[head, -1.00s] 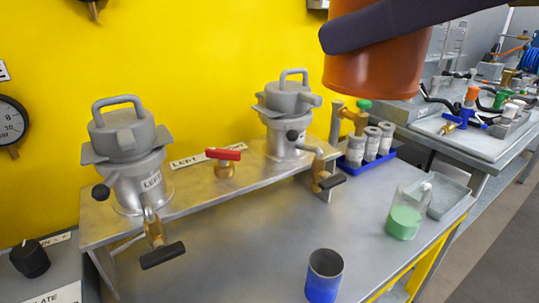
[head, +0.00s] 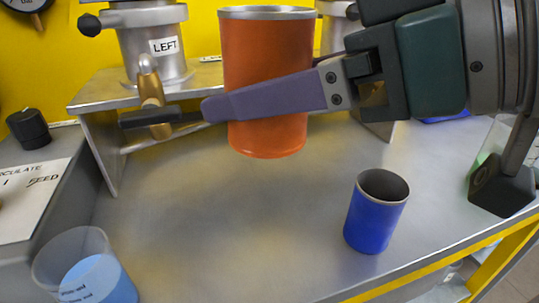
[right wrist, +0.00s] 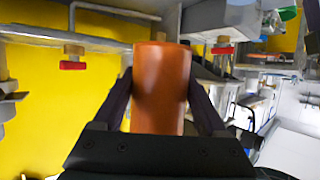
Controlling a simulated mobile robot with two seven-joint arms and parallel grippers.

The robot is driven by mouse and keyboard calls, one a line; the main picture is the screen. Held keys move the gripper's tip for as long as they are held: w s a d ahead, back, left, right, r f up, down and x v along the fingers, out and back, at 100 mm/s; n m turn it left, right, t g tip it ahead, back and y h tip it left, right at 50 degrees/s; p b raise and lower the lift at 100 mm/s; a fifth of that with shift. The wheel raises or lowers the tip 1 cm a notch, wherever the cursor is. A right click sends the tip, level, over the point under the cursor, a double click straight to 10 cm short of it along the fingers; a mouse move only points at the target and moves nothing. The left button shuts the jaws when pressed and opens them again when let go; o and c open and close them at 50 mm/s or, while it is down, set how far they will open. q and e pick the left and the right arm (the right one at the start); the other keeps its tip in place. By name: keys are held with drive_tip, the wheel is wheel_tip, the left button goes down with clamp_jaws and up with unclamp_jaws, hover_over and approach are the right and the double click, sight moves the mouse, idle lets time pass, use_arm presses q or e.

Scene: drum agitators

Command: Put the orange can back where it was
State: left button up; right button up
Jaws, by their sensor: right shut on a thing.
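The orange can (head: 265,60) is upright in my right gripper (head: 235,104), with one purple finger across its front. In the right wrist view, the can (right wrist: 161,85) sits between both fingers of the right gripper (right wrist: 161,100), which is shut on it. In the head view the can is in front of the raised shelf, right of the vessel labelled LEFT (head: 155,45). It seems to be above the metal table (head: 230,210), but the exact gap under it cannot be told. My left gripper is not in view.
A blue can (head: 370,222) stands open-topped on the table. A clear beaker with blue liquid (head: 90,275) is at the lower left. A brass valve with a black handle (head: 152,105) juts out below the LEFT vessel, near the can. The table's middle is clear.

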wheel_tip(320, 180, down, 14)
drive_tip(key=b, duration=0.4)
drive_tip(key=shift+r, duration=0.1)
drive_tip(key=shift+f+b, duration=0.8)
drive_tip(key=shift+f, duration=1.3)
drive_tip(key=shift+f, duration=0.1)
